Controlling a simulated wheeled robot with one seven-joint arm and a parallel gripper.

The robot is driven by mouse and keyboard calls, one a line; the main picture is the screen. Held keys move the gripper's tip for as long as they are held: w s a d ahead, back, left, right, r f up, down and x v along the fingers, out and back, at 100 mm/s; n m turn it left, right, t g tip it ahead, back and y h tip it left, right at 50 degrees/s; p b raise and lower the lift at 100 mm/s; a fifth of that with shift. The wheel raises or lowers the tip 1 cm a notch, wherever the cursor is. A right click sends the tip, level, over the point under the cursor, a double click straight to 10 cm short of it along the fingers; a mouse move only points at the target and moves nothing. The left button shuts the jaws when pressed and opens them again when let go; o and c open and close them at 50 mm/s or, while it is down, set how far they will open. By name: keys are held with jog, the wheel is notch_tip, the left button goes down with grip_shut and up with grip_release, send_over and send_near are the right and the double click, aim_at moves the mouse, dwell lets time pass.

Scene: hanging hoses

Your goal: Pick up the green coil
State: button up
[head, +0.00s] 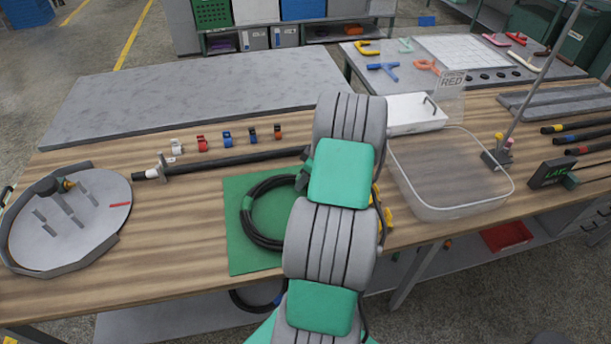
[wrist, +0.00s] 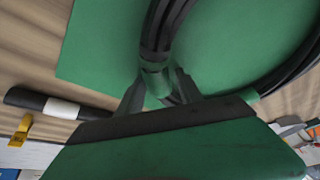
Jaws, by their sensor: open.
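The coil (head: 246,222) is a loop of black hose lying on a green mat (head: 237,255) in the head view. In the wrist view the black strands of the coil (wrist: 168,22) run down to a green band (wrist: 157,82) wrapped around them. My gripper (wrist: 158,88) is open, with one finger on each side of the banded strands. I cannot tell whether the fingers touch the band. In the head view my arm covers the right part of the coil and mostly hides my gripper.
A black hose (head: 235,160) with a white band lies behind the mat, near a row of small coloured clips (head: 228,138). A clear bin (head: 450,205) stands right of my arm. A round pegged fixture (head: 75,225) is at the left. Bare wood lies left of the mat.

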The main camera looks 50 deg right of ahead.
jog(key=shift+c, duration=0.4)
grip_shut()
dwell(0.8)
jog(key=shift+c, duration=1)
grip_release()
grip_shut()
jog(key=shift+w+r, duration=0.1)
jog(key=shift+r, duration=0.05)
